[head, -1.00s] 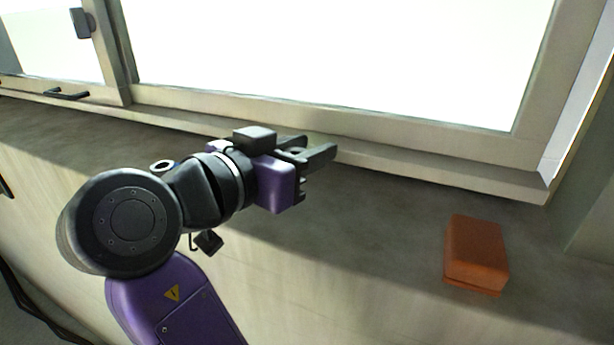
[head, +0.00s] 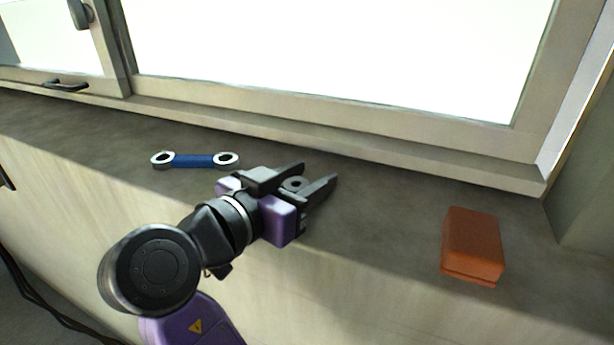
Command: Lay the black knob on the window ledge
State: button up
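The black knob (head: 295,184), a dark round piece with a hole in its middle, sits between the two fingers of my gripper (head: 318,175). The fingers stand apart by about its width and appear to grip its sides; they hide part of it. The gripper points to the upper right over the window ledge (head: 390,205), a grey-brown sill below the window frame. I cannot tell how far the knob is above the ledge surface.
A blue double-ring wrench (head: 195,161) lies on the ledge left of my gripper. An orange-red block (head: 473,244) stands on the ledge at the right. The ledge between gripper and block is clear. The window frame (head: 360,128) runs along the back.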

jog(key=shift+o, duration=0.7)
jog(key=shift+r, duration=0.2)
jog(key=b+v, duration=0.2)
jog(key=v, duration=1)
jog(key=shift+b, duration=0.4)
